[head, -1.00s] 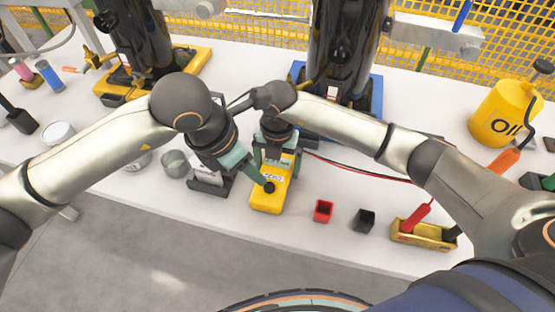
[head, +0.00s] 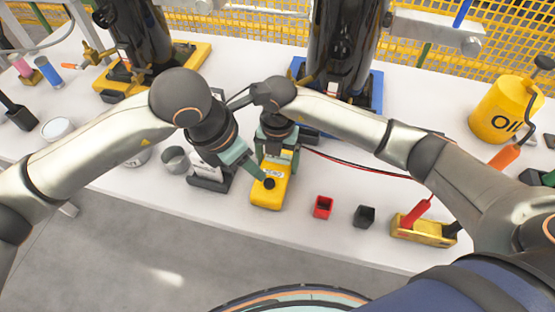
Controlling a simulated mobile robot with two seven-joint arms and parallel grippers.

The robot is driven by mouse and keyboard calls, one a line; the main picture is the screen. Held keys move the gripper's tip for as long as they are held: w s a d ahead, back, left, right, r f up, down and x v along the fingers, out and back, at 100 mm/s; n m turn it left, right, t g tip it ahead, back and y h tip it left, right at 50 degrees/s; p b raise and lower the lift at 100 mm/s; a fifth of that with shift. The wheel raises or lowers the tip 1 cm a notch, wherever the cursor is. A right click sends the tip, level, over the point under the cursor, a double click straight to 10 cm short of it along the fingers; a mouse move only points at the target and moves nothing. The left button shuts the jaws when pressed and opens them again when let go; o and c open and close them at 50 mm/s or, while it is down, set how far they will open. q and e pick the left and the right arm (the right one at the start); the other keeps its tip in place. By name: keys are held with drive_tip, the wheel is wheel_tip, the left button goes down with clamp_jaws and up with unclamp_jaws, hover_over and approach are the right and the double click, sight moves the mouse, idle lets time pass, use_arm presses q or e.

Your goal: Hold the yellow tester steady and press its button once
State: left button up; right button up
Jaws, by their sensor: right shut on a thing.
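The yellow tester (head: 266,199) is near the front edge of the white table, with a dark round button (head: 269,184) on its face and a pale label above it. My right gripper (head: 276,158) is shut on the tester's upper part, its fingers at the sides. My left gripper (head: 262,178) comes in from the left with its teal fingers together, the tip right beside the button. I cannot tell whether the tip touches the button or whether the button is pushed in. The grippers hide part of the tester's upper end.
A dark holder (head: 209,182) and a metal cup (head: 174,160) stand left of the tester. To the right are a small red box (head: 323,207), a dark box (head: 364,216) and a yellow tray (head: 424,232) with tools. Red and black leads run right behind the tester.

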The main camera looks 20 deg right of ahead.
use_arm(q)
clamp_jaws()
idle(1.5)
